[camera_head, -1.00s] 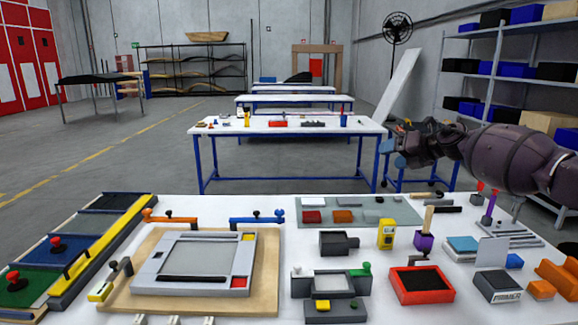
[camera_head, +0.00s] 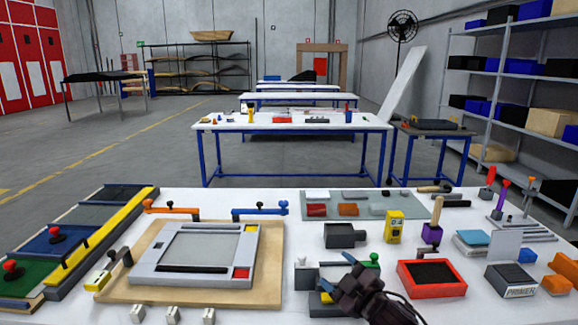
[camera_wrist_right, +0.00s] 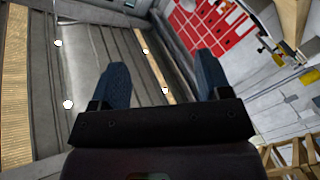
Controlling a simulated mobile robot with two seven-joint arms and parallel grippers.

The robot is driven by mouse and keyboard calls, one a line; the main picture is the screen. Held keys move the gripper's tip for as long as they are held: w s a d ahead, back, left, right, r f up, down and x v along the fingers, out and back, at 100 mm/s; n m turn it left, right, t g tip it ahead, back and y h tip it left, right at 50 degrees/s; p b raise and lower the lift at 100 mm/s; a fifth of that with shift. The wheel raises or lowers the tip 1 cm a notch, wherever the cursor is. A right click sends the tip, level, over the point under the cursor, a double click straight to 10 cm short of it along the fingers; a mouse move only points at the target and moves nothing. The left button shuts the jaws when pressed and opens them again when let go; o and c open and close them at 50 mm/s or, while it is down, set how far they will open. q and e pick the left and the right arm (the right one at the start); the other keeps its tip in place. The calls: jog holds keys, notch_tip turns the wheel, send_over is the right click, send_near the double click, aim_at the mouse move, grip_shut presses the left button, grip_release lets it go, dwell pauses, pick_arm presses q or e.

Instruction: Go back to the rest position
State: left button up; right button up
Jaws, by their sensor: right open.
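My right gripper (camera_head: 362,285) is at the lower middle of the head view, over the front part of the white table (camera_head: 255,314). It hides part of a grey block with yellow and green pieces. In the right wrist view its two blue fingertips (camera_wrist_right: 160,88) stand wide apart with nothing between them. That view looks out across the room at a tilt. My left gripper is in neither view.
A grey frame (camera_head: 255,262) on a wooden board lies at left centre. A red tray (camera_head: 431,291), a yellow device (camera_head: 394,227) and a dark grey block (camera_head: 345,235) stand near my right arm.

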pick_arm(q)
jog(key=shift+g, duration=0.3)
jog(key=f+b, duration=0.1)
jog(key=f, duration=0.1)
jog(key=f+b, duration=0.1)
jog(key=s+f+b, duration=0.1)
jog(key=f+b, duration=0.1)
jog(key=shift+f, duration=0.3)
pick_arm(e)
jog(key=s+d+f+m+g+h, duration=0.1)
jog(key=s+d+f+m, duration=0.3)
jog(key=s+f, duration=0.5)
jog(key=s+d+f+m+g+h, duration=0.2)
jog(key=s+d+f+m+h, duration=0.2)
jog(key=s+f, duration=0.5)
jog(key=s+d+f+m+g+h, duration=0.1)
jog(key=s+d+f+m+h, duration=0.2)
jog(key=s, duration=1.2)
jog(key=d+f+m, duration=0.2)
jog(key=d+f, duration=0.3)
jog(key=f, duration=0.1)
jog(key=shift+f+g, duration=0.15)
jog(key=shift+g, duration=0.25)
